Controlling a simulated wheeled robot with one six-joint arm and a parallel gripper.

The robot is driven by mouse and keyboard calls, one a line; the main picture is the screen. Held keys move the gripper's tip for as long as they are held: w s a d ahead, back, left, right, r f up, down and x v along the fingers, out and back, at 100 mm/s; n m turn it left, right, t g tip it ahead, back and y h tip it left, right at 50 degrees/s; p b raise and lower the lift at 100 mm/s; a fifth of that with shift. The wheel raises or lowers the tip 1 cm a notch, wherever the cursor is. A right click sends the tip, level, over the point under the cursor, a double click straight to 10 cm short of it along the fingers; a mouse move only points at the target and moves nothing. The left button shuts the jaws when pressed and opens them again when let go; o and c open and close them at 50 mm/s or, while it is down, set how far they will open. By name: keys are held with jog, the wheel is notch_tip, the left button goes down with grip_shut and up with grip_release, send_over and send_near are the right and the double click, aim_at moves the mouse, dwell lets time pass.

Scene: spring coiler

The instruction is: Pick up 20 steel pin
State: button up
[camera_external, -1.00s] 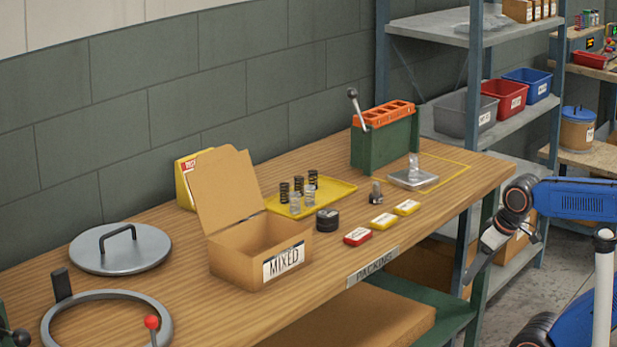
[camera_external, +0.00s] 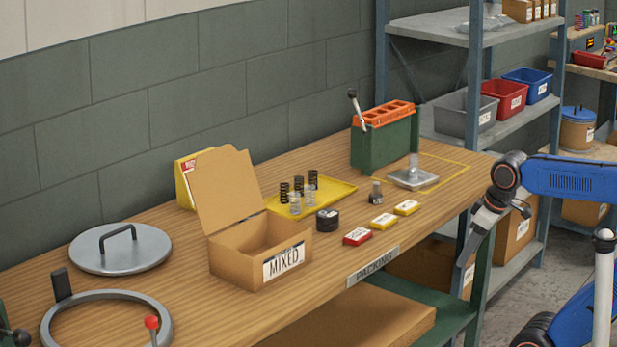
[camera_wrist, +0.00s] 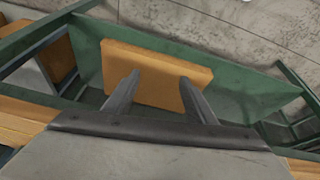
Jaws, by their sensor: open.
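A square steel plate (camera_external: 413,179) with an upright metal pin (camera_external: 414,160) stands inside a yellow outline near the right end of the bench. A small grey metal piece (camera_external: 376,192) stands to its left; I cannot tell which of these is the steel pin named 20. My gripper (camera_external: 462,275) hangs off the bench's front edge at the right, below the tabletop and apart from these things. In the wrist view its two fingers (camera_wrist: 160,95) are spread with nothing between them. No pin shows in that view.
A green lever device (camera_external: 385,140) stands behind the plate. The wrist view shows a brown slab (camera_wrist: 155,75) on a green lower shelf.

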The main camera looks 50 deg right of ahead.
jog(key=w+r+n+g, duration=0.2)
jog(key=w+r+n, duration=0.5)
jog(key=w+r, duration=0.9)
notch_tip(320, 180, up, 10)
jog(key=n+g, duration=0.2)
jog(key=n, duration=0.6)
send_over(376, 195)
jog(key=f, duration=1.1)
jog(key=shift+w+d+f, duration=0.2)
jog(key=shift+w+f, duration=0.1)
jog(key=shift+f, duration=0.05)
jog(key=shift+d+f, duration=0.2)
jog(key=shift+f, duration=2.45)
jog(key=c, duration=1.2)
